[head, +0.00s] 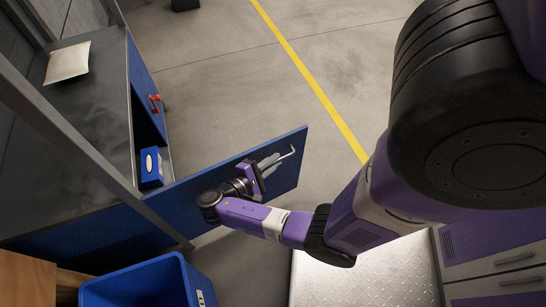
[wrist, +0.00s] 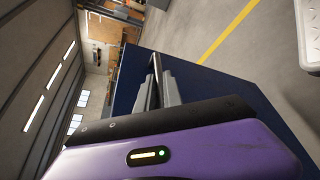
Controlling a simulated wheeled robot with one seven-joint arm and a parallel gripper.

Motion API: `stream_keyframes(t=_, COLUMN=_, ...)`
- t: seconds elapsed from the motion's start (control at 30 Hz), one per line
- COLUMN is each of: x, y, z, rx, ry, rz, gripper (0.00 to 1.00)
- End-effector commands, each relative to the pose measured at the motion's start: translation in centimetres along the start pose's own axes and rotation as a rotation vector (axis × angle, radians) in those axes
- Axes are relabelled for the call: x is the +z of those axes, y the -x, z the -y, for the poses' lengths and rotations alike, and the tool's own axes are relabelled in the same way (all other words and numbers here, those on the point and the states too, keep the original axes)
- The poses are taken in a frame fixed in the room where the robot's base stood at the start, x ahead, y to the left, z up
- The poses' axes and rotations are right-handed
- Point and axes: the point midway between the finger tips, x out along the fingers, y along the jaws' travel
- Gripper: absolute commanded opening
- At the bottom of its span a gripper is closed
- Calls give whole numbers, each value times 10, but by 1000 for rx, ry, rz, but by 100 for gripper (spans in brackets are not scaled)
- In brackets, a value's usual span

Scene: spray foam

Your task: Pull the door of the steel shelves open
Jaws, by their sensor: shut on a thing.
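The blue door (head: 285,170) of the steel shelves (head: 75,120) stands out to the right of the shelves' front post, with part of the inside showing behind it. Its metal bar handle (head: 290,153) is near the free upper edge. My gripper (head: 273,163) is shut on this handle. In the wrist view, the grey fingers (wrist: 167,82) close around the dark handle bar (wrist: 155,72), with the blue door (wrist: 215,95) behind them. The fingers hide part of the handle.
A small blue box (head: 150,167) is inside the shelves, and a pale packet (head: 67,63) lies on top. A blue bin (head: 150,285) stands in front. Open concrete floor (head: 225,75) lies beyond the door.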

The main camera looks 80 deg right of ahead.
Motion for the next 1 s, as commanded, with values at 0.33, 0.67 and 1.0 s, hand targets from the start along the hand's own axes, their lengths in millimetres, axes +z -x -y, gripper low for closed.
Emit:
stream_keyframes(t=0.33, x=-2, y=4, z=1, rx=-4, ry=-1, rz=-3, gripper=0)
stream_keyframes(t=0.67, x=-1, y=3, z=1, rx=-4, ry=-2, rz=-1, gripper=20)
stream_keyframes(t=1.0, x=-1, y=17, z=0, rx=-4, ry=-2, rz=-1, gripper=20)
